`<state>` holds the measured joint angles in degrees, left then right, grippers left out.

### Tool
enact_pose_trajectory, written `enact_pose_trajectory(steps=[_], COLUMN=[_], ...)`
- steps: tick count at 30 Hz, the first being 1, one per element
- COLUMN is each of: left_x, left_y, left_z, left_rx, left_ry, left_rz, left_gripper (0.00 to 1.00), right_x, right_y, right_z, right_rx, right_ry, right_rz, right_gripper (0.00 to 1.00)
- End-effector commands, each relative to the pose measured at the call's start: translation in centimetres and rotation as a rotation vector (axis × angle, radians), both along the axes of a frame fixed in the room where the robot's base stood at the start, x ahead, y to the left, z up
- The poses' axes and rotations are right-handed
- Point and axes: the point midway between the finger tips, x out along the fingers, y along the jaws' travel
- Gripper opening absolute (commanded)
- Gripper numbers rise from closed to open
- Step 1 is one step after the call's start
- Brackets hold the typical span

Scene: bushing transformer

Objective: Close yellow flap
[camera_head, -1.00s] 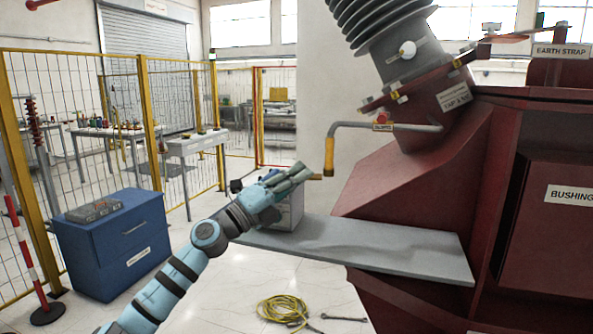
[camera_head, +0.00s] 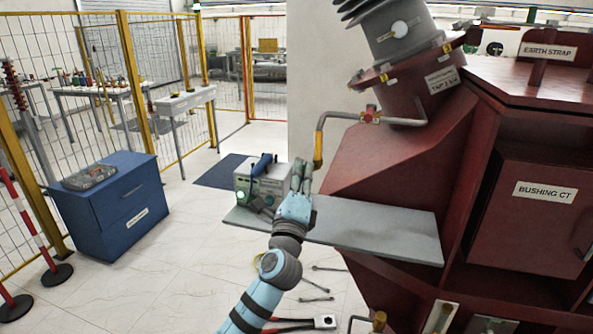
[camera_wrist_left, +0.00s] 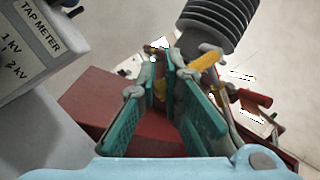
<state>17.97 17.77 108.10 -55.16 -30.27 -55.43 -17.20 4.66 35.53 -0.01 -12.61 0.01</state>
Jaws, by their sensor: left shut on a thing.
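The yellow piece (camera_head: 319,150) is the lower end of a bent grey pipe with a red valve (camera_head: 370,114), beside the dark red transformer (camera_head: 400,150). In the left wrist view the yellow piece (camera_wrist_left: 206,61) lies just right of the fingertips. My left gripper (camera_head: 303,172) points up at its lower end, with the teal finger pads close together. The gripper also shows in the left wrist view (camera_wrist_left: 162,75). A small brownish-yellow bit shows between the pads; what they grip is mostly hidden. My right gripper is in neither view.
A grey shelf (camera_head: 390,233) juts out below the gripper. A tap meter box (camera_head: 268,187) stands on it, left of the gripper; it looms at upper left in the wrist view (camera_wrist_left: 35,40). A blue cabinet (camera_head: 115,215) stands left. Tools lie on the floor.

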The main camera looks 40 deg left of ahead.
Motion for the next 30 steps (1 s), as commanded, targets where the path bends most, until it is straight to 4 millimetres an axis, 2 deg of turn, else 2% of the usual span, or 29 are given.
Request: enact_pose_trajectory(steps=[19,21,24,30], left_x=[0.13,0.14,0.13,0.11], left_y=[-0.38,-0.38,-0.38,-0.37], left_z=[-0.42,-0.44,-0.38,-0.23], left_rx=[-0.004,-0.004,-0.004,-0.003], left_ry=[0.009,0.009,0.009,0.005], left_rz=[0.063,0.063,0.063,0.063], left_gripper=[0.00,0.15,0.28,0.28], right_x=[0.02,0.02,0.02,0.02], right_y=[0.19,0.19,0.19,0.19], right_z=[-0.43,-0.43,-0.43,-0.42], right_rx=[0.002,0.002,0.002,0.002], right_ry=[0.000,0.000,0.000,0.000], right_rz=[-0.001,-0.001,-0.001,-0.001], right_gripper=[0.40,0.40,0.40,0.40])
